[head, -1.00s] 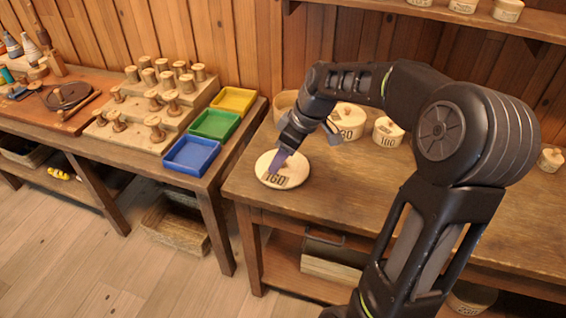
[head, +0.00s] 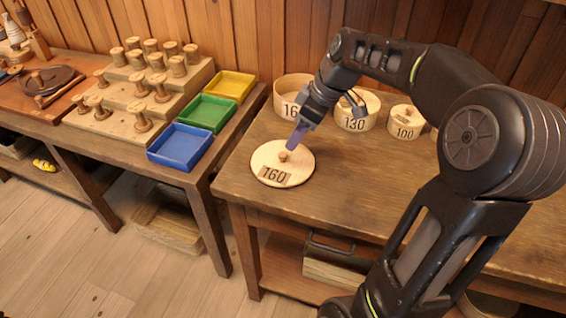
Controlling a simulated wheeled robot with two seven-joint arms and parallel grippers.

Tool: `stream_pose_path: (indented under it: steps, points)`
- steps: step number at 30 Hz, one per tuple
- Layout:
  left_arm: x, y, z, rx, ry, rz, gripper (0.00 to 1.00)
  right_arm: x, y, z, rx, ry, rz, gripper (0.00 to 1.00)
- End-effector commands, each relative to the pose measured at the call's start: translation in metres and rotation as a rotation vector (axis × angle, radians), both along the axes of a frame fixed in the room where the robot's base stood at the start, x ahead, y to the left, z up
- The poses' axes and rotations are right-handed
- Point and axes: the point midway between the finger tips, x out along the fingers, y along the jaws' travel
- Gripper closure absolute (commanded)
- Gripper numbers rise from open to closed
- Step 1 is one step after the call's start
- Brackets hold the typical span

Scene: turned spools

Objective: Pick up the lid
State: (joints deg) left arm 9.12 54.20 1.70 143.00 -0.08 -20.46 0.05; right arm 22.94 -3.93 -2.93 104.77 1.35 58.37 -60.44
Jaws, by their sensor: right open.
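The lid (head: 268,160) is a round pale wooden disc marked 160, with a small knob (head: 283,156) on top. It lies flat near the left end of the right-hand table (head: 345,200). My right gripper (head: 295,142) comes down from the upper right, its purple fingertips just above and beside the knob. It is open; whether the fingertips touch the knob I cannot tell. An open round box (head: 287,92) marked 16-something stands behind the gripper, partly hidden by it. My left gripper is not in view.
Lidded boxes marked 130 (head: 354,123) and 100 (head: 404,125) stand behind my right arm. Blue (head: 180,160), green (head: 209,113) and yellow (head: 232,84) trays sit on the left table, near a stepped rack (head: 122,122) of spools.

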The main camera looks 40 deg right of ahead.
Motion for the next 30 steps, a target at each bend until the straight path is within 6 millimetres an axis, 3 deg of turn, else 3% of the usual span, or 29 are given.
stream_pose_path:
  steps: [9, 20, 30]
  points:
    - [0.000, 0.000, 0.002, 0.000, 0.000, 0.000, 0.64, 0.008, 0.005, -0.023, 0.001, 0.003, 0.001, 0.54]
    - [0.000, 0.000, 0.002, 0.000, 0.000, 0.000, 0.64, 0.010, 0.006, -0.027, 0.000, 0.001, 0.000, 0.54]
    - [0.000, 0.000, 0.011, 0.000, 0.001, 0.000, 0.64, 0.026, 0.018, -0.066, 0.002, 0.003, 0.000, 0.54]
